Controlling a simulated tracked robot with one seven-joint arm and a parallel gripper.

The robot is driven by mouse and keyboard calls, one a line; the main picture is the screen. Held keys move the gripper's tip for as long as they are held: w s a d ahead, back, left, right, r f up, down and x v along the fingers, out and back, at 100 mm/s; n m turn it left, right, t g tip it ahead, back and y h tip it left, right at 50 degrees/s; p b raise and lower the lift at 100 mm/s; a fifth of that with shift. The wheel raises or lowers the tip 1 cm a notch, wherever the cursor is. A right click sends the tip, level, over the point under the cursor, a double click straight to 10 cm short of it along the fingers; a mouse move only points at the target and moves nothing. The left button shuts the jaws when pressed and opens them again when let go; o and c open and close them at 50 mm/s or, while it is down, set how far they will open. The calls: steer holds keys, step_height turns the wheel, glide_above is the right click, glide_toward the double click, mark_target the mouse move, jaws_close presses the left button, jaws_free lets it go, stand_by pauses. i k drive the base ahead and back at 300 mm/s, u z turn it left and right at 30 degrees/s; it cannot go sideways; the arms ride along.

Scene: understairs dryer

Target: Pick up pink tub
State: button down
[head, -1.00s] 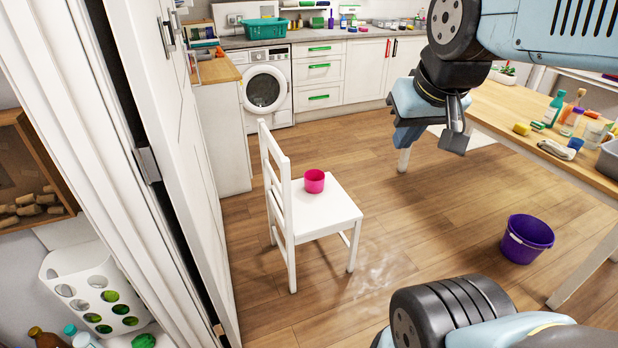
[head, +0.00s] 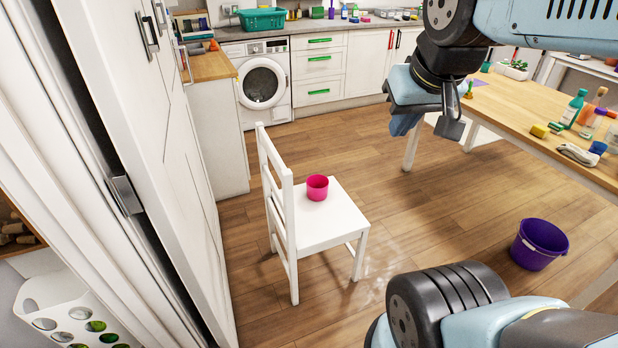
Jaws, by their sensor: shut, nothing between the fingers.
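A small round pink tub (head: 317,188) stands upright on the seat of a white chair (head: 335,218), near the chair's back. My gripper (head: 437,128) is raised at the upper right, to the right of the chair and clearly apart from the tub. It is shut with nothing in it. Its fingers point down, and part of it is hidden behind my own arm link.
A purple bucket (head: 538,244) stands on the floor at the right. A wooden table (head: 510,118) with bottles and small items is behind it. A white door (head: 130,130) edges the left. A washing machine (head: 262,85) is at the back. Floor around the chair's right side is clear.

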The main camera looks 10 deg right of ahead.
mark_target(317, 184)
steer(key=z, duration=0.25)
steer(key=k, duration=0.35)
steer(key=u, duration=0.35)
steer(key=i, duration=0.45)
steer(key=z, duration=0.2)
steer(key=k, duration=0.65)
steer(key=z, duration=0.3)
steer(key=i, duration=0.6)
steer(key=z, duration=0.8)
steer(key=i, duration=0.65)
steer(key=u, duration=0.05)
